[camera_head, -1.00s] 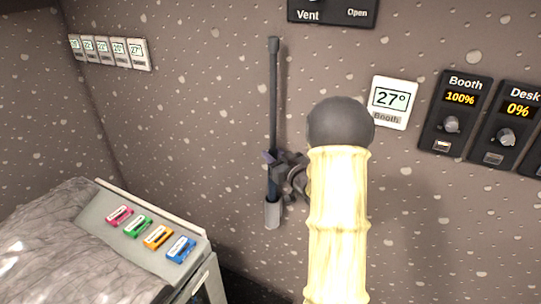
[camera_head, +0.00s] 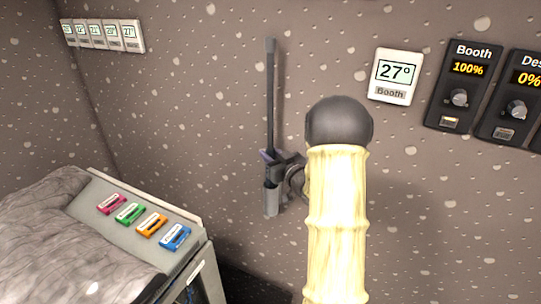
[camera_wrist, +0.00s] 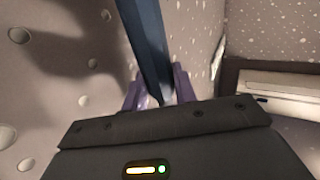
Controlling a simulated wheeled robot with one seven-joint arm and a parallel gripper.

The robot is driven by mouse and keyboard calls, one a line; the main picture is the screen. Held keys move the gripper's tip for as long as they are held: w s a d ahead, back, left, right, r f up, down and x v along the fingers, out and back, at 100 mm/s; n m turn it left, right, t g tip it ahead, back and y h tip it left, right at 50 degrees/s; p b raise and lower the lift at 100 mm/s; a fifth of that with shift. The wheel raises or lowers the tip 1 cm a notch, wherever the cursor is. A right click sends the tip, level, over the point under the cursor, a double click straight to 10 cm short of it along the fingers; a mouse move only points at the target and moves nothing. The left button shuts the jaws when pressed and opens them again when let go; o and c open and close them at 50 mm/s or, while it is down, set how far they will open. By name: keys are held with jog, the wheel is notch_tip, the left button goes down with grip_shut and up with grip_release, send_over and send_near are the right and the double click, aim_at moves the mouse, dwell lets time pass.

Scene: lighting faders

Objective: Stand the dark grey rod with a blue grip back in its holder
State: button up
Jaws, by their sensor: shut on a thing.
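The dark grey rod (camera_head: 270,95) stands upright close to the wall in the head view. My gripper (camera_head: 271,160) is shut around its lower part. In the wrist view the blue grip (camera_wrist: 148,45) runs down between the purple fingers of my gripper (camera_wrist: 157,92). The holder, a short grey cup (camera_head: 272,201) on the wall, is directly below my gripper. The rod's lower end meets the holder's mouth and appears to be inside it; how deep it sits is hidden.
A console with several coloured labelled cassettes (camera_head: 151,225) stands at the lower left. A 27° Booth display (camera_head: 396,77) and a Booth dial panel (camera_head: 459,85) are on the wall to the right. My arm covers the wall just right of the rod.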

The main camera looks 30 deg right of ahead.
jog(key=shift+f, duration=0.3)
jog(key=o, duration=1.1)
jog(key=shift+o, duration=0.2)
jog(key=shift+s, duration=0.1)
jog(key=s+d+b, duration=0.2)
jog(key=s+b, duration=0.3)
jog(key=s, duration=1.2)
jog(key=shift+d, duration=0.2)
